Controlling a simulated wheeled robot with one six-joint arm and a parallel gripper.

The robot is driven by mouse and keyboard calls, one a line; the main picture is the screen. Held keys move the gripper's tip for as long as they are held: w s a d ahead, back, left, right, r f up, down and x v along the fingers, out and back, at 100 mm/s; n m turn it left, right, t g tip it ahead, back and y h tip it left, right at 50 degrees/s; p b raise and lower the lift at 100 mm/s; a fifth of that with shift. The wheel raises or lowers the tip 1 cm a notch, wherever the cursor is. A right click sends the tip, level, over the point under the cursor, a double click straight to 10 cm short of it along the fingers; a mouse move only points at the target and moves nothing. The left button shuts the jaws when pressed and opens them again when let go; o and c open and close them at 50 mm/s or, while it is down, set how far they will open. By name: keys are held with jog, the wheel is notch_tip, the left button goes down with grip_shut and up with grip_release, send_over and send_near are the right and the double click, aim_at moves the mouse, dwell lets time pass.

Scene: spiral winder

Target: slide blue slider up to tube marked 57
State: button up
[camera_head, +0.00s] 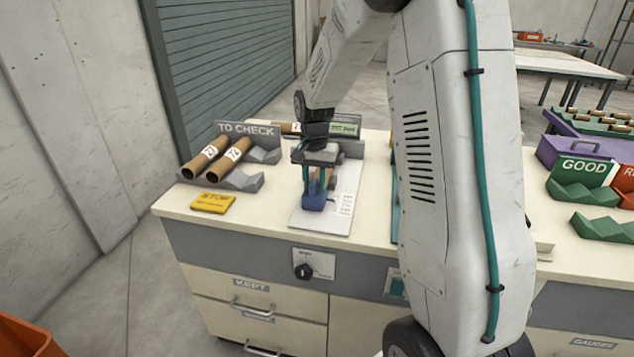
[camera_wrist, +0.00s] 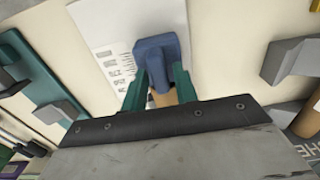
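The blue slider (camera_head: 314,201) sits on a white printed plate on the bench, under my gripper. In the wrist view, the blue slider (camera_wrist: 163,52) lies at the fingertips. My gripper (camera_head: 316,178) points down with its teal fingers on either side of the slider; in the wrist view the fingers (camera_wrist: 160,82) flank its narrow part. Whether they press on it is not clear. A brown tube (camera_wrist: 164,97) shows between the fingers, just beside the slider, mostly hidden by the gripper. I cannot read a number on it, nor tell whether slider and tube touch.
A grey "TO CHECK" rack (camera_head: 247,131) with two brown tubes stands at the left. A yellow sign (camera_head: 213,202) lies in front of it. Green "GOOD" holders (camera_head: 583,192) stand at the right.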

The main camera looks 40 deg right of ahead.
aim_at(315, 181)
jog(key=shift+o, duration=0.2)
notch_tip(315, 181, up, 8)
jog(key=shift+f, duration=0.1)
dwell(0.4)
dwell(1.0)
